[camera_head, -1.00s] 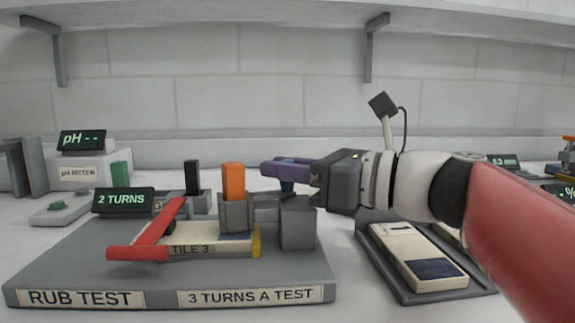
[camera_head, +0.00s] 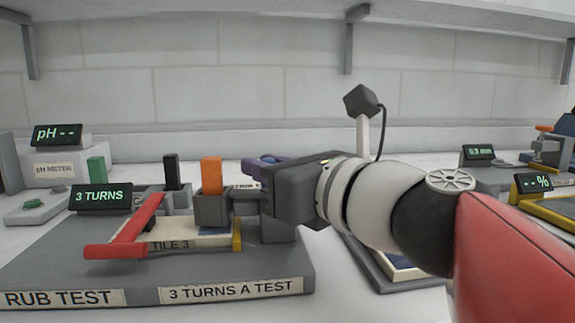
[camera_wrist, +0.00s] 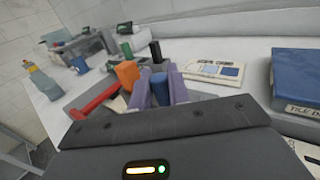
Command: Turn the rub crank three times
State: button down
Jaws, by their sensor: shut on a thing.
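The grey rub test stand (camera_head: 60,265) bears the labels "RUB TEST" and "3 TURNS A TEST". Its small display (camera_head: 101,198) reads "3 TURNS". My gripper (camera_head: 262,165) is at the stand's back right side, with its purple fingers partly hidden behind my wrist in the head view. In the wrist view the fingers are shut around the upright blue crank knob (camera_wrist: 160,88). Tile 3 (camera_head: 185,240) lies on the stand, with an orange block (camera_head: 211,175) in a grey holder above it. A red bar (camera_head: 138,217) with a red handle lies at the left of the tile.
A pH meter (camera_head: 56,168) with display "pH --" stands at the back left. A green block (camera_head: 97,171) and a black block (camera_head: 171,171) stand behind the stand. In the wrist view, a blue box (camera_wrist: 296,80) is at the right. A shelf overhangs the back wall.

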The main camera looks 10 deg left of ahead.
jog(key=c, duration=1.4)
grip_release()
jog(key=shift+s+d, duration=0.1)
jog(key=v, duration=0.7)
jog(key=shift+s+d, duration=0.2)
